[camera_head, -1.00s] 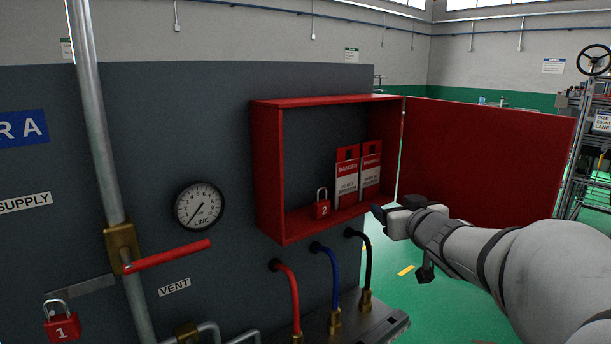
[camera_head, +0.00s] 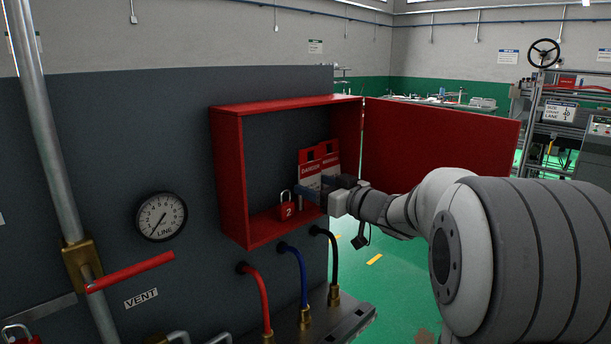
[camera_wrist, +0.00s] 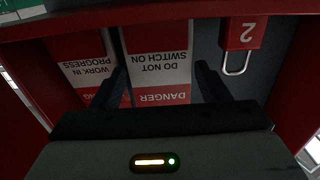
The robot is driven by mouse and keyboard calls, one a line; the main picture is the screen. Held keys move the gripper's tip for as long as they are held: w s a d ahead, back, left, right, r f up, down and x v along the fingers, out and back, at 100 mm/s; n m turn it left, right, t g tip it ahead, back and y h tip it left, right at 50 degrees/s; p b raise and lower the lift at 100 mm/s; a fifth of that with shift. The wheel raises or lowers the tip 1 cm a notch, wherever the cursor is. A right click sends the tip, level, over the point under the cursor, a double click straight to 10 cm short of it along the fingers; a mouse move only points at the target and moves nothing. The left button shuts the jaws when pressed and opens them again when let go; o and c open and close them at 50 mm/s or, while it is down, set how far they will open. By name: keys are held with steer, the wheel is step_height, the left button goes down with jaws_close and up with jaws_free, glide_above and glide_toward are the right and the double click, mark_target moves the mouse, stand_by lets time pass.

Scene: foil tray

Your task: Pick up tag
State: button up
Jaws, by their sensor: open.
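Two red-and-white tags lean side by side in the open red wall box. The danger tag (camera_head: 309,168), reading "DO NOT SWITCH ON", is on the left, and the warning tag (camera_head: 330,158) is on the right. In the wrist view both appear upside down, the danger tag (camera_wrist: 160,65) in the middle and the "WORK IN PROGRESS" tag (camera_wrist: 85,70) at left. My gripper (camera_head: 313,190) is open at the box front, partly covering the tags' lower parts. In the wrist view, my gripper's fingers (camera_wrist: 160,75) frame the danger tag. I cannot tell whether they touch it.
Red padlock 2 (camera_head: 287,208) stands on the box floor (camera_head: 262,228), just left of the tags. The box's red door (camera_head: 440,150) is swung open to the right. Hoses (camera_head: 298,270), a gauge (camera_head: 161,216) and a red lever (camera_head: 130,271) are on the panel.

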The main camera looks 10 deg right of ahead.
steer(key=shift+w+a+r, duration=0.1)
steer(key=shift+a+r, duration=0.05)
steer(key=shift+w+a+f, duration=0.25)
steer(key=shift+w+a, duration=0.05)
steer(key=shift+w, duration=0.15)
steer(key=shift+c, duration=0.8)
steer(key=shift+s+d, duration=0.15)
steer(key=c, duration=0.5)
steer(key=shift+o, duration=0.2)
steer(key=shift+r, duration=0.1)
